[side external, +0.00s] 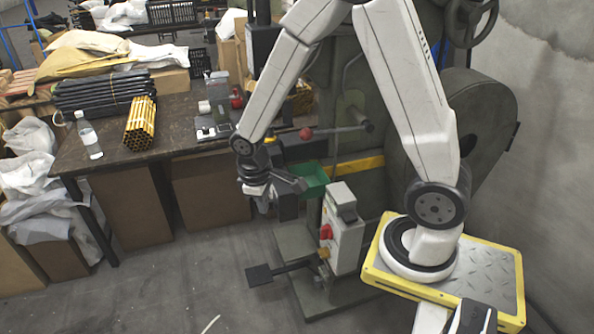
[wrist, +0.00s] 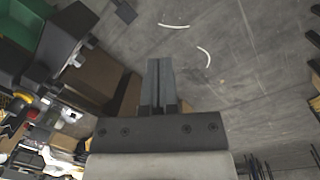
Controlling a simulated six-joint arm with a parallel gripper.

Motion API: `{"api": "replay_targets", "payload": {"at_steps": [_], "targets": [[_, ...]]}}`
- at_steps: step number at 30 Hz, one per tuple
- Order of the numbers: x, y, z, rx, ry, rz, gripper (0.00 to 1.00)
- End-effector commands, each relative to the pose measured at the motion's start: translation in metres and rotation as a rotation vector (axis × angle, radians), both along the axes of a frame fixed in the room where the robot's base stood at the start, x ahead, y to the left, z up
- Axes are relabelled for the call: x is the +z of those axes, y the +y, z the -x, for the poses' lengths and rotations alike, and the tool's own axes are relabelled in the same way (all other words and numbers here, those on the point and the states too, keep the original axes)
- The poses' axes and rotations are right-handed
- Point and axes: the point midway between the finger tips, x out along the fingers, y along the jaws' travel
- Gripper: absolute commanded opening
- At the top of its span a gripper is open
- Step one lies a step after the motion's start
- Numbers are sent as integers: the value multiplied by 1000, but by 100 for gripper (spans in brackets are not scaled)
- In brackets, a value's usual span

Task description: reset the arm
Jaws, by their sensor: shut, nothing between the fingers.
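My gripper (side external: 264,206) hangs pointing down in the side external view, in front of the press and left of the green bin (side external: 313,182). In the wrist view my gripper (wrist: 160,68) shows its two fingers side by side with no visible gap, and nothing is between them. Bare grey floor lies behind the fingertips there. The fingertips are small and partly hard to make out in the side external view.
The press (side external: 350,110) stands close behind my gripper. A control box (side external: 342,235) with a red knob and a foot pedal (side external: 258,276) are below. A workbench (side external: 100,150) with yellow tubes (side external: 140,125) and a bottle (side external: 89,137) is left. The front floor is largely clear.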

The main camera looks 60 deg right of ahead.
Motion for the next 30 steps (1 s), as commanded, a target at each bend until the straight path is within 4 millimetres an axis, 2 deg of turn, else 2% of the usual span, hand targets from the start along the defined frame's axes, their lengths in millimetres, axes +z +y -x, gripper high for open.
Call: {"api": "replay_targets", "payload": {"at_steps": [6, 12, 19, 30], "targets": [[30, 12, 20, -72, -128, -49, 0], [47, 20, 38, -131, -225, -88, 0], [56, 24, 48, -166, -279, -110, 0], [56, 24, 49, -169, -283, -112, 0]]}}
